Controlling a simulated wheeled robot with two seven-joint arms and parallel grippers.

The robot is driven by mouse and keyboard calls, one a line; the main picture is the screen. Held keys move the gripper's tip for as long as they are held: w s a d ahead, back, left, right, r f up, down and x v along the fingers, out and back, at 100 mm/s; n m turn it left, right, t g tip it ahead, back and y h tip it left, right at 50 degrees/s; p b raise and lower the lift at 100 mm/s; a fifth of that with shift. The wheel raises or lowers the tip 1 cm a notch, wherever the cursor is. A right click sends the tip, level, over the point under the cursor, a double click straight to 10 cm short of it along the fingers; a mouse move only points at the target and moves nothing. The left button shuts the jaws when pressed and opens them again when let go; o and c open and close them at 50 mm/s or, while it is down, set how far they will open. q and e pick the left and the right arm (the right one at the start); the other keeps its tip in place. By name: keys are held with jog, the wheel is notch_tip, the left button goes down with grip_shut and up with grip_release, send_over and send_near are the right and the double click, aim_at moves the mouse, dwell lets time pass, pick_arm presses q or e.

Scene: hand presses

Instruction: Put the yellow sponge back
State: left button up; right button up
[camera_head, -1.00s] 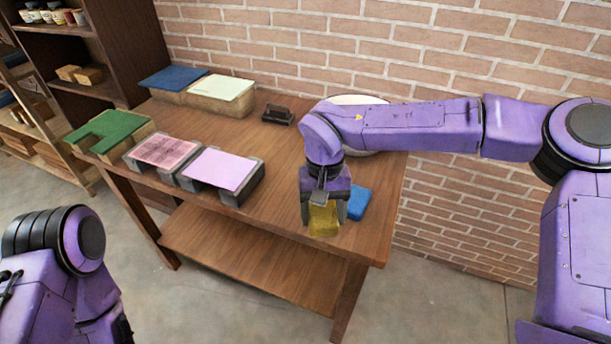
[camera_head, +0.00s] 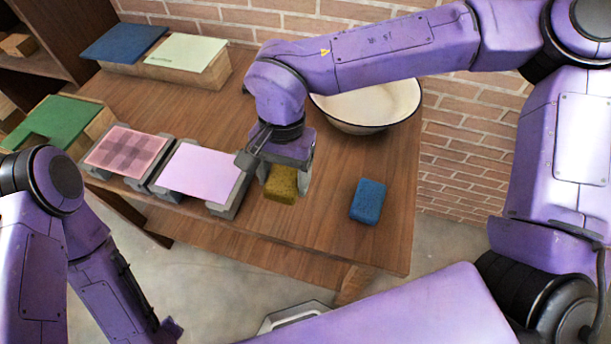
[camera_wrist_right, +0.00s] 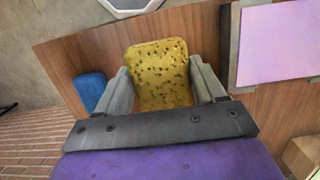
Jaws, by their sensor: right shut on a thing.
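The yellow sponge (camera_head: 281,185) is between the fingers of my right gripper (camera_head: 282,180), over the table right of the pink-topped press. The right wrist view shows the sponge (camera_wrist_right: 158,72) with a grey finger against each side, so the gripper (camera_wrist_right: 163,90) is shut on it. Whether the sponge touches the table is hard to tell. My left arm is at the lower left of the head view; its gripper's fingers do not show clearly.
A blue sponge (camera_head: 368,201) lies on the table (camera_head: 330,220) to the right. A white bowl (camera_head: 370,105) stands behind it. Presses with pink (camera_head: 200,172), checked (camera_head: 126,152), green (camera_head: 55,120), blue (camera_head: 123,44) and pale (camera_head: 186,50) tops stand left and back.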

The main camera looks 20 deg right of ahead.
jog(key=shift+w+d+f, duration=0.15)
jog(key=shift+d+f, duration=0.8)
jog(key=shift+d, duration=0.15)
jog(key=w+f, duration=0.1)
jog(key=w+d+f, duration=0.1)
jog(key=f, duration=0.1)
jog(key=w+d+f, duration=0.1)
jog(key=shift+w+d+f+p, duration=0.1)
jog(key=shift+w+f+p, duration=0.1)
jog(key=shift+p, duration=0.2)
jog(key=shift+s+d+f+p, duration=0.15)
jog(key=shift+s+f+p, duration=0.1)
jog(key=shift+f, duration=0.35)
jog(key=shift+s+d+f+p, duration=0.15)
jog(key=shift+f+p, duration=0.1)
jog(key=shift+f, duration=0.3)
jog(key=shift+s+f, duration=0.1)
jog(key=shift+f, duration=0.25)
jog(key=shift+w+f, duration=0.25)
jog(key=shift+w, duration=0.05)
jog(key=o, duration=1.2)
jog(key=shift+s, duration=0.1)
pick_arm(q)
notch_tip(320, 180, up, 2)
jog(key=shift+w+r, duration=0.15)
